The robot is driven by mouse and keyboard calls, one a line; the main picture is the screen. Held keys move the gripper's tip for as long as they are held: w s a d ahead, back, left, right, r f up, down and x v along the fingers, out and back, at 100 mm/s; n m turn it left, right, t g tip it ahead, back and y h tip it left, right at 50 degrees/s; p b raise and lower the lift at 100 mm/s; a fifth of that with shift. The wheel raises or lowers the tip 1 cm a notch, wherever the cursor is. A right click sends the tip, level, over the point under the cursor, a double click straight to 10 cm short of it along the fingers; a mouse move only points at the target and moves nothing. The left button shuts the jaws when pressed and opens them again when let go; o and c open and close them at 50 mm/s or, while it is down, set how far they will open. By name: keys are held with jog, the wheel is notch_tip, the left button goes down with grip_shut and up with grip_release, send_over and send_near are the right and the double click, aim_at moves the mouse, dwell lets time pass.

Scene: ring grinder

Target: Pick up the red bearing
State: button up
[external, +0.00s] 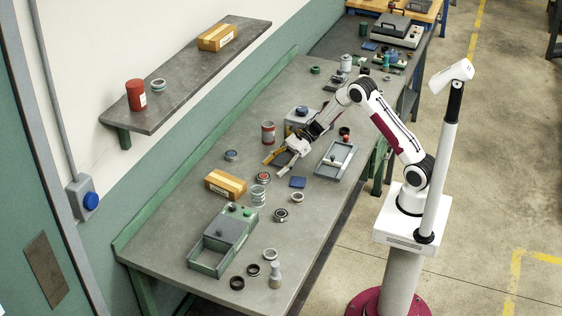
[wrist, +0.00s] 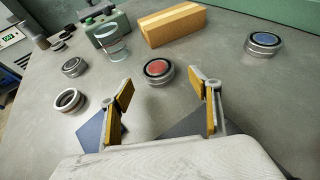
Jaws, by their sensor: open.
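The red bearing (wrist: 158,71) is a steel ring with a red centre. It lies flat on the grey workbench, upper middle of the wrist view. In the external view the red bearing (external: 263,178) lies left of and below my gripper, near the yellow box. My gripper (wrist: 164,103) is open and empty, its yellow-padded fingers spread apart. The bearing appears just beyond the fingertips, between their lines, and not touched. In the external view my gripper (external: 274,160) hangs over the bench.
A yellow box (wrist: 173,24) lies behind the bearing. A blue-centred bearing (wrist: 263,44) sits at right. A glass jar or coil (wrist: 115,45), a dark ring part (wrist: 75,66) and a pale ring (wrist: 69,101) stand at left. A blue pad (external: 298,182) and grey tray (external: 336,160) lie near my gripper.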

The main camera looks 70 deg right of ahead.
aim_at(264, 176)
jog(key=shift+w+a+f, duration=0.25)
jog(key=shift+a, duration=0.25)
jog(key=shift+a, duration=0.15)
jog(key=shift+r+x, duration=0.1)
jog(key=shift+x, duration=1.15)
jog(key=shift+r+x, duration=0.15)
jog(key=shift+x, duration=1.1)
jog(key=shift+a, duration=0.15)
jog(key=c, duration=1.4)
